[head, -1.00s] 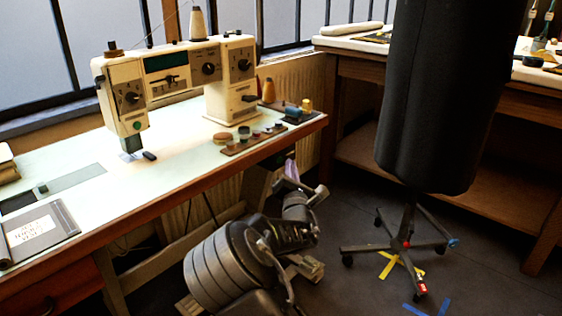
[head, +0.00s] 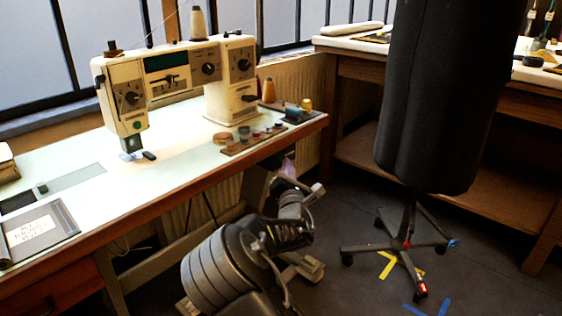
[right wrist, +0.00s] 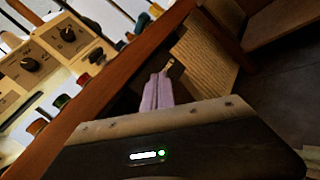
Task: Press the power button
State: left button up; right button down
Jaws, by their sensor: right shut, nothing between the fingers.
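A cream sewing machine (head: 175,76) stands on the pale worktable. A round green button (head: 137,125) sits low on its left column; I cannot read any label on it, and no other button is clearly marked as power. Part of the machine, with dark knobs, also shows at the upper left of the right wrist view (right wrist: 48,48). My right gripper (head: 289,167) is low by the table's front edge, to the right of and well apart from the machine. Its lilac fingers are together and empty in the right wrist view (right wrist: 158,88). My left gripper is out of view.
The worktable's brown front edge (head: 165,198) lies between my right arm and the machine. A tray with spools (head: 252,139) stands near its right end. A black dress form (head: 435,95) on a wheeled base stands at the right.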

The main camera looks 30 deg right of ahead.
jog(key=shift+w+a, duration=0.1)
jog(key=shift+w, duration=0.25)
dwell(0.3)
jog(key=shift+s, duration=0.1)
jog(key=shift+s+d, duration=0.2)
jog(key=shift+s, duration=0.6)
jog(key=shift+s, duration=0.1)
jog(key=s, duration=0.1)
jog(key=s+d+p, duration=0.1)
jog(key=s, duration=0.3)
jog(key=shift+s+d, duration=0.25)
jog(key=shift+d, duration=0.15)
